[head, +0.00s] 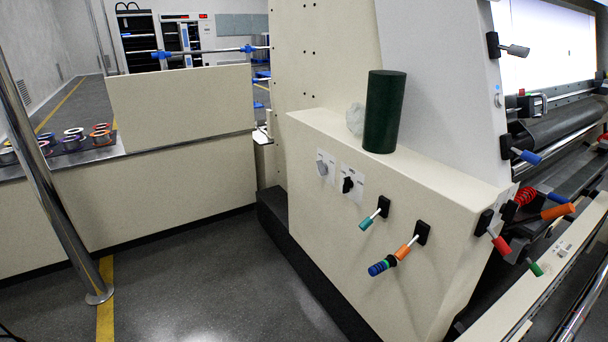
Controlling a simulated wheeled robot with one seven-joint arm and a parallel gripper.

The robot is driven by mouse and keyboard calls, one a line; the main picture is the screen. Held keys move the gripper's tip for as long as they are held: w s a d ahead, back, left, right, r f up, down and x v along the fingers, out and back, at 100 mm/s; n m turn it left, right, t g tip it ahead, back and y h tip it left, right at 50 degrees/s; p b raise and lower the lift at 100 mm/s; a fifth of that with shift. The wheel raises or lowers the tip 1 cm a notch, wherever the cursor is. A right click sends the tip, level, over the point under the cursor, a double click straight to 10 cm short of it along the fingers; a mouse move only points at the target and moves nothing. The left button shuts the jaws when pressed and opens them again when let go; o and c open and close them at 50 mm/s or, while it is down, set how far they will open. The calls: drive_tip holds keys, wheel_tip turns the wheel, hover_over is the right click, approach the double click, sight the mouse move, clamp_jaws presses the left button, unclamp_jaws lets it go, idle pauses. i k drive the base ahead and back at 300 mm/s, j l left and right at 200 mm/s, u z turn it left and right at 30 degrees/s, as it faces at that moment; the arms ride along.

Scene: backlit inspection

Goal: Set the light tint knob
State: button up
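Two knobs sit on the front face of a cream machine cabinet (365,240), each on a white label plate. The left knob (322,168) is light grey. The right knob (348,185) is black and looks turned at a slant. The print on the plates is too small to read, so I cannot tell which one is the light tint knob. My gripper is not in view.
A dark green cylinder (384,112) stands on the cabinet top beside a crumpled whitish thing (355,119). Levers with teal (367,223) and orange-blue (391,260) handles stick out right of the knobs. A steel post (60,210) stands left. The grey floor (200,285) before the cabinet is clear.

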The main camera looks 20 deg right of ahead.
sight(322, 167)
drive_tip(key=i+j, duration=0.2)
drive_tip(key=j, duration=0.15)
drive_tip(key=i+j+z, duration=0.15)
drive_tip(key=j, duration=0.25)
drive_tip(key=i+j, duration=0.25)
drive_tip(key=i+j+z, duration=0.15)
drive_tip(key=j, duration=0.35)
drive_tip(key=i+j, duration=0.15)
drive_tip(key=i, duration=0.35)
drive_tip(key=i+j+z, duration=0.1)
drive_tip(key=i, duration=0.35)
drive_tip(key=i+j+z, duration=0.1)
drive_tip(key=i+j, duration=0.15)
drive_tip(key=i, duration=0.25)
drive_tip(key=i+j, duration=0.2)
drive_tip(key=i, duration=0.25)
